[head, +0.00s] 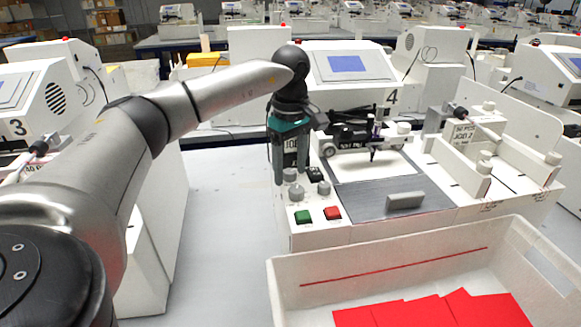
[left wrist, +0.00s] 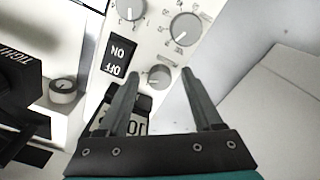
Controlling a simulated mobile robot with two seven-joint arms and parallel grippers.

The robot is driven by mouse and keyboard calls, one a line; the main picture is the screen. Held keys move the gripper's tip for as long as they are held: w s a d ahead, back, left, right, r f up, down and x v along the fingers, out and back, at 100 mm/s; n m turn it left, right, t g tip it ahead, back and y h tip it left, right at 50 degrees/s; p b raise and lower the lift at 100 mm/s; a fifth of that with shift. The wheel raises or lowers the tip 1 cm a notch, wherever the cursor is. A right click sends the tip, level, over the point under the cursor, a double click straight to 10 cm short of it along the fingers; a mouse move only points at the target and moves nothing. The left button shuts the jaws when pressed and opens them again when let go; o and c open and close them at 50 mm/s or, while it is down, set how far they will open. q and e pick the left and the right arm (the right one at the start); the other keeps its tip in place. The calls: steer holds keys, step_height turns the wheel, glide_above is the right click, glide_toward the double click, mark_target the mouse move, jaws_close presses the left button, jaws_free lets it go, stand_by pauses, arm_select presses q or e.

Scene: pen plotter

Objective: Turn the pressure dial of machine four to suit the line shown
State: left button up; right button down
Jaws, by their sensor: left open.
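Machine four, marked "4" (head: 391,97), stands in the middle of the head view. Its control panel has a large dial (left wrist: 184,29) with a pointer mark, a small knob (left wrist: 159,77), another dial (left wrist: 129,9) and a black ON/OFF switch (left wrist: 118,55). The large dial also shows in the head view (head: 297,192). I cannot read which one is the pressure dial. My left gripper (head: 290,182) is open and points down over the panel. In the left wrist view the small knob appears between its fingertips; contact cannot be told. White paper (head: 372,164) lies under the pen carriage; no line on it is clear.
A white bin (head: 395,252) with red sheets (head: 455,309) stands in front of the machine. Green (head: 303,217) and red (head: 332,213) buttons sit at the panel's front. Machine three (head: 30,95) stands at the left.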

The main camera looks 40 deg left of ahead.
arm_select(q)
jaws_close()
arm_select(e)
steer(key=shift+a, duration=0.35)
steer(key=shift+r, duration=0.15)
